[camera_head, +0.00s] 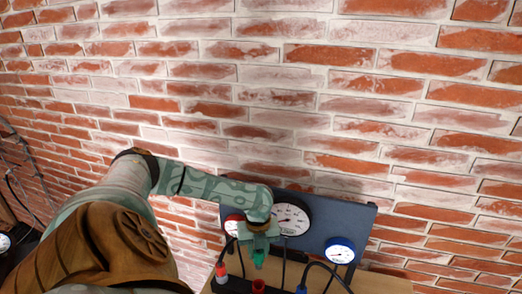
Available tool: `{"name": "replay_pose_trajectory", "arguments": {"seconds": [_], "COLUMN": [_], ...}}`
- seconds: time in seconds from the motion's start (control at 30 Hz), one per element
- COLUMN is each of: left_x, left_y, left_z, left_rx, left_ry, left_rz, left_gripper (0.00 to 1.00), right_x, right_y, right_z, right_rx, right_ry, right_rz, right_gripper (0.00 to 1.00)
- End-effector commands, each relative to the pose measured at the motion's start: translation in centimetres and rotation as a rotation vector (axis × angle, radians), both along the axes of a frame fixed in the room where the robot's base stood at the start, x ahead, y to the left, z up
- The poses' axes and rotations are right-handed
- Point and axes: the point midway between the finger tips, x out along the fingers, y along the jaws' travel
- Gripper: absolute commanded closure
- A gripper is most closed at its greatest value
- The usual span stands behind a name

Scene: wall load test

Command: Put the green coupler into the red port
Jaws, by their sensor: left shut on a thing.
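My left arm comes in from the left, and its gripper (259,245) is at the lower middle, in front of the dark gauge panel. It is shut on the green coupler (259,259), which sticks out below the fingers. A red port (258,286) shows at the bottom edge, below the coupler and apart from it, and is partly cut off by the frame. My right gripper is not in view.
The dark panel (350,222) carries a large white gauge (291,219), a blue-rimmed gauge (340,251) and a partly hidden red-rimmed gauge (233,224). A red fitting (221,269) and a blue fitting (301,289) with black hoses flank the port. A brick wall (400,120) stands behind.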

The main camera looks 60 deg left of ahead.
Motion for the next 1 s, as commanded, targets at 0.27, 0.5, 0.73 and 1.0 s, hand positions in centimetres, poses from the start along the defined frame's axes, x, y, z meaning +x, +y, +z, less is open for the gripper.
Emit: {"name": "replay_pose_trajectory", "arguments": {"seconds": [0.27, 0.5, 0.73, 1.0], "left_x": [0.0, 0.0, 0.0, 0.0], "left_y": [0.0, 0.0, 0.0, 0.0], "left_z": [-0.5, -2.3, -3.9, -5.9], "left_rx": [0.000, 0.000, 0.000, 0.000], "left_ry": [0.000, 0.001, 0.000, 0.001], "left_rz": [0.000, 0.000, 0.000, 0.000], "left_gripper": [0.95, 0.95, 0.95, 0.95], "right_x": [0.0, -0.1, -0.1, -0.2], "right_y": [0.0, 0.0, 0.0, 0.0], "right_z": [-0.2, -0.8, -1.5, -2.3], "right_rx": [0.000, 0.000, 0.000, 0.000], "right_ry": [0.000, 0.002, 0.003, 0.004], "right_rz": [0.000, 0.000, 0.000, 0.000], "right_gripper": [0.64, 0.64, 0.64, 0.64]}}
